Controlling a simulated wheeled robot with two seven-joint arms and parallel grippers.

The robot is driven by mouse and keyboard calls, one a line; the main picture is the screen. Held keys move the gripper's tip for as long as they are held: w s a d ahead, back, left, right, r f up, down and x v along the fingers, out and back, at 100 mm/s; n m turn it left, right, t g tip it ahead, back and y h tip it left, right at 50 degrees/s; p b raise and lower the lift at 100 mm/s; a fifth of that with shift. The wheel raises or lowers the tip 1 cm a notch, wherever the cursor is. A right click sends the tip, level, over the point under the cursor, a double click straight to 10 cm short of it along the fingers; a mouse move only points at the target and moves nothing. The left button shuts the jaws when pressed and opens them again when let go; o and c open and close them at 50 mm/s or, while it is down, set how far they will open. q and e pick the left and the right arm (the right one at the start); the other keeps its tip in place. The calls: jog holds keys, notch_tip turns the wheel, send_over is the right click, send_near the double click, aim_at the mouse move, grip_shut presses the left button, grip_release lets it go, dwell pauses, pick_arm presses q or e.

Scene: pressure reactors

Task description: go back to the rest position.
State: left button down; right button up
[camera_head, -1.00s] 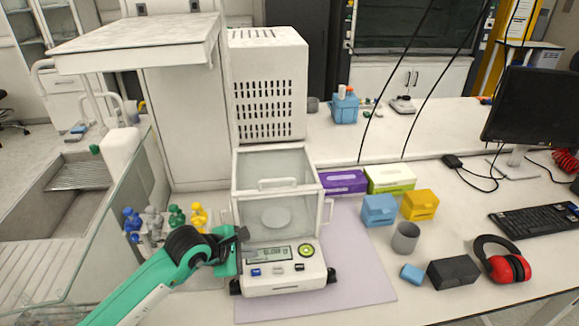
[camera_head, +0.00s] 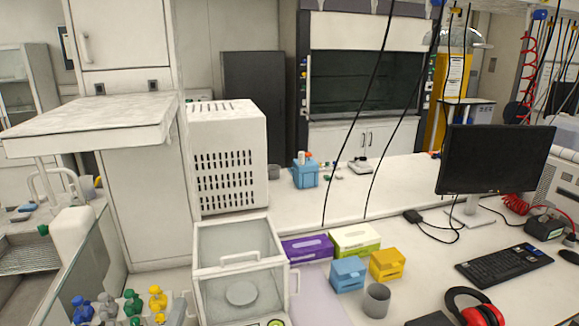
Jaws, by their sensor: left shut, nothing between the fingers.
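Neither gripper can be made out in the head view now, and no part of my arms shows clearly. The white balance with a glass draft shield (camera_head: 239,268) stands at the bottom centre, with its round pan (camera_head: 241,293) visible inside. The lower front of the balance is cut off by the bottom edge of the picture. Spray bottles with blue, grey, green and yellow tops (camera_head: 157,298) stand left of it, partly cut off.
Purple (camera_head: 307,248) and green-white (camera_head: 355,240) boxes, a blue box (camera_head: 347,274), a yellow box (camera_head: 386,264) and a grey cup (camera_head: 376,300) stand right of the balance. A monitor (camera_head: 495,160), keyboard (camera_head: 504,264) and red ear muffs (camera_head: 476,306) are further right. Black cables hang in front.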

pick_arm(q)
jog(key=s+a+f+n+g+y, duration=0.3)
jog(key=s+f+n+g, duration=0.15)
jog(key=f+n, duration=0.2)
jog(key=s+a+f+n+g+y, duration=0.2)
jog(key=s+a+f+n+g, duration=0.15)
jog(key=f+n+g, duration=0.35)
jog(key=s+d+f+n+g+h, duration=0.4)
jog(key=s+f+g, duration=0.45)
jog(key=s, duration=0.65)
notch_tip(320, 180, down, 33)
jog(key=s+a+f, duration=0.2)
jog(key=s+f, duration=1.7)
jog(key=shift+s+a+f+m+g+y, duration=0.3)
jog(key=shift+a+m+y, duration=0.05)
jog(key=shift+y, duration=0.05)
